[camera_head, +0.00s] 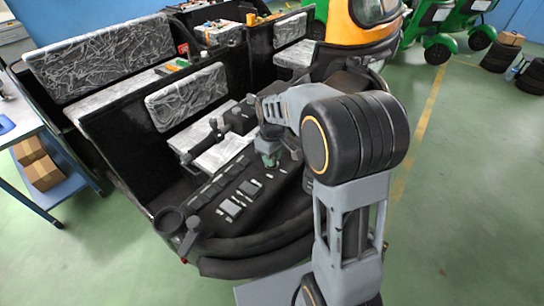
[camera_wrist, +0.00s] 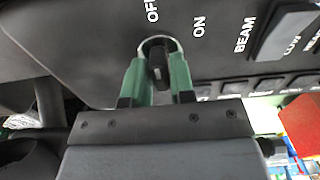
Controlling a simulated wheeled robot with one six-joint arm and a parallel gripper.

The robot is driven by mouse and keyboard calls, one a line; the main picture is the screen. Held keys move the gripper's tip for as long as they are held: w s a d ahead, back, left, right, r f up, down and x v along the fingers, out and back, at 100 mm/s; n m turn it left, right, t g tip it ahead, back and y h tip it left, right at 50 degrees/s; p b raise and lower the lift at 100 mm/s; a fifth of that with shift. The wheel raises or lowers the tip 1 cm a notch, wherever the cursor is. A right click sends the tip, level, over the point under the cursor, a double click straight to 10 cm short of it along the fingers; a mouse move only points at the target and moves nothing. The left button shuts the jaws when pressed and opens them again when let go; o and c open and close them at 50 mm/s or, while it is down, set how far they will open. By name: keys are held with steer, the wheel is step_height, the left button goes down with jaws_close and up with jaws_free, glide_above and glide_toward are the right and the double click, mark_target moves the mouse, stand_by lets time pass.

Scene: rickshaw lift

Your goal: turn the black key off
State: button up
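The black key (camera_wrist: 157,60) sits in a round silver lock on the dark dashboard in the wrist view. The white words OFF and ON stand beyond it, OFF towards the upper left and ON towards the upper right. The key looks nearly upright in the picture, slightly tilted. My gripper (camera_wrist: 159,72) has its two green fingers on either side of the key, very close to it. I cannot tell whether both fingers press on it. In the head view my gripper (camera_head: 270,160) is down at the dashboard, and the key is hidden there.
The dashboard (camera_head: 240,195) has several switches, also seen beside the BEAM label (camera_wrist: 283,33). A lever with a round black end (camera_head: 168,220) stands at its left. Wrapped seats (camera_head: 188,95) lie behind. Open green floor (camera_head: 470,200) is at the right.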

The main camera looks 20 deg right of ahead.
steer(key=o, duration=0.3)
step_height(320, 180, up, 14)
steer(key=shift+f+b, duration=0.1)
steer(key=shift+b, duration=0.4)
stand_by(0.5)
steer(key=s+f+m+t, duration=0.1)
steer(key=s+f+m, duration=0.1)
steer(key=s, duration=0.3)
steer(key=s+f+m+t, duration=0.1)
steer(key=s+f+m, duration=0.1)
steer(key=s, duration=0.4)
steer(key=s+f+m+t, duration=0.2)
steer(key=s+m, duration=0.1)
steer(key=s, duration=0.3)
steer(key=shift+d, duration=0.1)
